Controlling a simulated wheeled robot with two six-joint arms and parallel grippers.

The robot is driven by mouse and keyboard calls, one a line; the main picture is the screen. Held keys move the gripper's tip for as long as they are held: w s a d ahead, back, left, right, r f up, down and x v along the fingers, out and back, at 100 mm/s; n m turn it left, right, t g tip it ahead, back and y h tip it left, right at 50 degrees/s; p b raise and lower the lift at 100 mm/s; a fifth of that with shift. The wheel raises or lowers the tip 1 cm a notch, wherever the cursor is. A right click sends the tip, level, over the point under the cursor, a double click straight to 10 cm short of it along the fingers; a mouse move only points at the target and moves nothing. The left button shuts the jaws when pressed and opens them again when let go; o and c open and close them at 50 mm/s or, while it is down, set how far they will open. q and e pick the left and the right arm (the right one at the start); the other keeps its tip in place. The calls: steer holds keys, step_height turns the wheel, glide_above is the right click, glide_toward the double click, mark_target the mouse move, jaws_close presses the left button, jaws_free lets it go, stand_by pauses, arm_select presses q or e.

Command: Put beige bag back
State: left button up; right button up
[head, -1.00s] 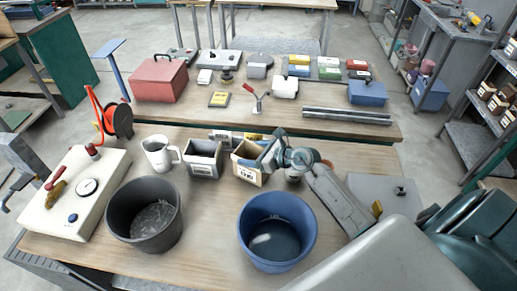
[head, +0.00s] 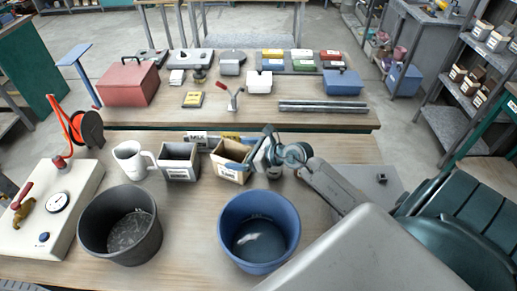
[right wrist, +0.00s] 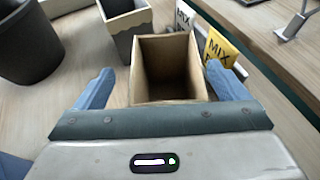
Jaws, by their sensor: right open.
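The beige bag (head: 230,168), an open-topped, box-like container with a label on its front, stands upright on the near table. In the right wrist view the beige bag (right wrist: 168,98) is seen from above and looks empty inside. My right gripper (head: 264,148) is at its right side in the head view. In the right wrist view the two blue fingers of my right gripper (right wrist: 162,72) are spread wide, one on either side of the bag. I cannot tell whether they touch it. My left gripper is not in view.
A grey bag (head: 180,163) and a white jug (head: 130,160) stand left of the beige bag. A yellow MIX card (right wrist: 219,48) and a white one (right wrist: 184,18) stand close by. A black bucket (head: 120,225) and a blue bucket (head: 258,232) stand in front.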

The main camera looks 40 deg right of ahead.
steer(key=b+v, duration=0.1)
steer(key=v, duration=0.7)
steer(key=shift+b, duration=0.4)
